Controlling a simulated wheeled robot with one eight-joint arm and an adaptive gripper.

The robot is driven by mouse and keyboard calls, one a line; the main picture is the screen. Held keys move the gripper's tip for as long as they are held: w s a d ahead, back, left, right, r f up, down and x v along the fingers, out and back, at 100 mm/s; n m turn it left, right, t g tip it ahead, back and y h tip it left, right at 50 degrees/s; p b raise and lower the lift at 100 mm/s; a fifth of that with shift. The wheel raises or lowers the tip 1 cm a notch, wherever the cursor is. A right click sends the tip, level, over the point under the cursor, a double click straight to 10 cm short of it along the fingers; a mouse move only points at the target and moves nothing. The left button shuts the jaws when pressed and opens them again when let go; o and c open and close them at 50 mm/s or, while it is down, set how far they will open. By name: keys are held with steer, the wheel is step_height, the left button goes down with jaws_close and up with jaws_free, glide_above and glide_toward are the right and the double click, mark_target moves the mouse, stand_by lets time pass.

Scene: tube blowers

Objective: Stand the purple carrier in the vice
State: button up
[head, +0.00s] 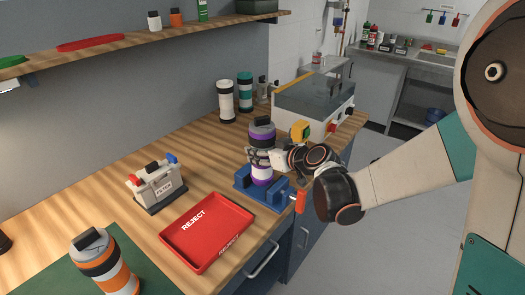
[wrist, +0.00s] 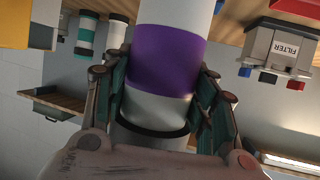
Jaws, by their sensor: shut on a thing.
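The purple carrier (head: 262,174) is a white cylinder with purple bands and a dark top. It is upright over the blue vice (head: 277,199). Its lower end shows at the vice's jaws; I cannot tell whether it rests on the vice floor. My gripper (head: 262,156) is shut around the carrier's upper middle. In the wrist view the picture is upside down, and my gripper's fingers (wrist: 164,90) lie on both sides of the carrier (wrist: 168,55). The vice has an orange handle at its right. The fingers hide part of the carrier.
A red REJECT tray (head: 207,232) lies left of the vice, with a FILTER box (head: 156,187) behind it. An orange-banded carrier (head: 106,262) stands on a green mat. White and teal carriers (head: 245,92) and a grey machine (head: 313,98) stand farther back.

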steer(key=shift+f, duration=0.35)
steer(key=o, duration=1.3)
steer(key=shift+c, duration=0.2)
steer(key=shift+d, duration=0.1)
steer(key=v, duration=1.2)
steer(key=shift+s, duration=0.1)
steer(key=s+d+m+g+h, duration=0.1)
steer(key=s+d+m+h, duration=0.1)
steer(key=s+d, duration=0.2)
steer(key=s+d+f+m+g+h, duration=0.1)
steer(key=s+d+m+h, duration=0.2)
steer(key=s, duration=0.7)
steer(key=s+d+m+g+h, duration=0.1)
steer(key=s+d+m+h, duration=0.1)
steer(key=s+d, duration=0.3)
steer(key=s+h, duration=0.1)
steer(key=s, duration=0.2)
steer(key=shift+d+f+g, duration=0.15)
steer(key=shift+d+g, duration=0.1)
steer(key=shift+g, duration=0.15)
